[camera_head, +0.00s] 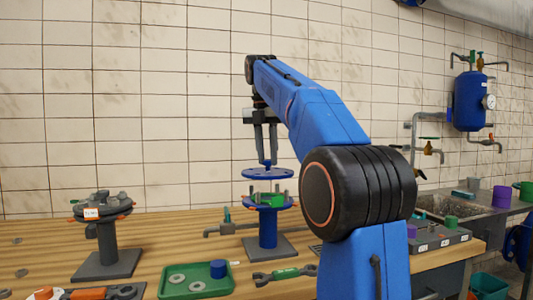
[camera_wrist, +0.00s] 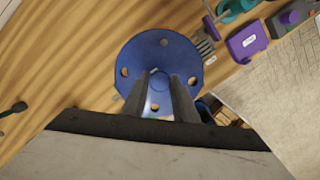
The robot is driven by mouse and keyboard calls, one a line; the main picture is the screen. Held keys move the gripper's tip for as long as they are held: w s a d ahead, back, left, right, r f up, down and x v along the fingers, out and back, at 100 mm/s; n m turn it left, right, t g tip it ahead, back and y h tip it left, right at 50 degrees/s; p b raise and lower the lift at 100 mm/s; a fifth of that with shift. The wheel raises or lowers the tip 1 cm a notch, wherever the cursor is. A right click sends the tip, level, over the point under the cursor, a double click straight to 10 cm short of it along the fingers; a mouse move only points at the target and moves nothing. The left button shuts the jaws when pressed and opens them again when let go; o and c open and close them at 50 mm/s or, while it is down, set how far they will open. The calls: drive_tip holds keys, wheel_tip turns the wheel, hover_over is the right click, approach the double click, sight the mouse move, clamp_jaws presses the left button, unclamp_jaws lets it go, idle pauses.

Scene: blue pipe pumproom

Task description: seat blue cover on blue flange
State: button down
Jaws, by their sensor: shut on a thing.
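The blue cover (camera_head: 267,174) is a flat round disc with a small knob on top and several holes near its rim. My gripper (camera_head: 267,160) is shut on the knob and holds the cover level above the blue flange. The blue flange (camera_head: 267,242) stands on a blue post with a grey square base, with upright studs and a green ring on its top. A gap shows between the cover and the studs. In the wrist view the cover (camera_wrist: 158,62) fills the space beyond the fingers and hides most of the flange.
A grey flange stand (camera_head: 104,235) is at the left on the wooden bench. A green tray (camera_head: 195,284) with washers and a blue cylinder, and a green-handled wrench (camera_head: 285,276), lie in front. A grey block with coloured parts (camera_head: 440,238) and a sink (camera_head: 455,209) are at the right.

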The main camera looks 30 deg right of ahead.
sight(267, 171)
drive_tip(key=shift+f, duration=3.3)
drive_tip(key=shift+s+f, duration=0.1)
drive_tip(key=shift+f, duration=0.05)
drive_tip(key=c, duration=1.4)
unclamp_jaws()
drive_tip(key=shift+o, duration=0.2)
